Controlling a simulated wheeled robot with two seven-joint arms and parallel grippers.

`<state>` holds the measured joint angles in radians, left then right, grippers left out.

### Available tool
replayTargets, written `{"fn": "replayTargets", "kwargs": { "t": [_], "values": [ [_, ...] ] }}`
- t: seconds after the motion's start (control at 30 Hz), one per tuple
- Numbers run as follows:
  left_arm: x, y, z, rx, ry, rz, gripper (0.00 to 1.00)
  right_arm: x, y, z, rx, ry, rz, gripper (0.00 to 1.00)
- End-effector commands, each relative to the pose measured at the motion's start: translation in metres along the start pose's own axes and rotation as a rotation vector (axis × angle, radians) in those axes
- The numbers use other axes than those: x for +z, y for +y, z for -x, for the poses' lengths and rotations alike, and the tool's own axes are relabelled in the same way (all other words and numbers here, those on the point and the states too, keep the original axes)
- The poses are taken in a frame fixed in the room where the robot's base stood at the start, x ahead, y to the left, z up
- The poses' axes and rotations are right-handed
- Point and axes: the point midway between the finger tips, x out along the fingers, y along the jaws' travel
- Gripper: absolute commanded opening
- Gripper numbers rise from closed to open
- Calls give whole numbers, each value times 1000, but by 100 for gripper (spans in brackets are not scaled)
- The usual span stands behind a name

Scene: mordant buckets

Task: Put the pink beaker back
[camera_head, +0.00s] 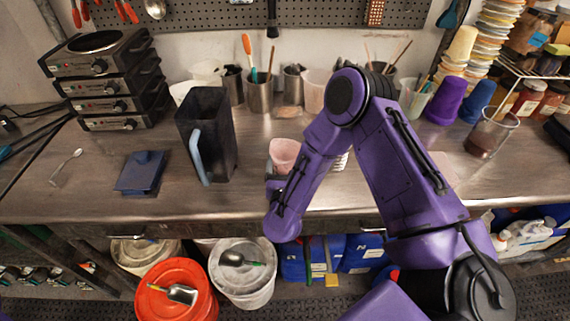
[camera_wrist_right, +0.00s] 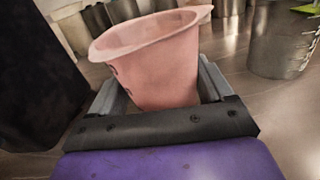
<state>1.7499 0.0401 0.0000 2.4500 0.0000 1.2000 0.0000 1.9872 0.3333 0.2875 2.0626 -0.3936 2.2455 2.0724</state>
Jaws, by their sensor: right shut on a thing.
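The pink beaker (camera_head: 285,152) is near the middle of the bench, just right of the dark pitcher. It also shows large in the right wrist view (camera_wrist_right: 155,68), mouth up, with dark marks on its left side. My right gripper (camera_head: 280,172) is shut on the beaker, with one finger on either side of it in the wrist view (camera_wrist_right: 160,92). The beaker's lower part is hidden by the gripper, so I cannot tell whether it touches the bench. My left gripper is not in view.
A tall dark pitcher (camera_head: 212,130) with a blue handle stands close on the left. Metal cups (camera_head: 259,94) with tools line the back. A glass beaker (camera_head: 490,135) stands at right. A blue box (camera_head: 142,172) lies at left.

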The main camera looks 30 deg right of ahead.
Motion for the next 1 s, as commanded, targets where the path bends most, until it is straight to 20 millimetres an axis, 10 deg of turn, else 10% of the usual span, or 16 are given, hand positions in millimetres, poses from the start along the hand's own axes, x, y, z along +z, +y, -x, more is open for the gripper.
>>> {"fn": "replayTargets", "kwargs": {
  "t": [0.27,0.3,0.33,0.63,1.0],
  "values": [
    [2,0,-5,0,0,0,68,-4,0,0,0,0,0,46],
    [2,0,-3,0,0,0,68,-2,0,0,0,0,0,93],
    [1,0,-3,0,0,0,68,-2,0,0,0,0,0,100],
    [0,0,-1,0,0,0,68,1,0,3,2,0,0,100],
    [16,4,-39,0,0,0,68,-4,1,91,6,0,1,100]
  ]
}}
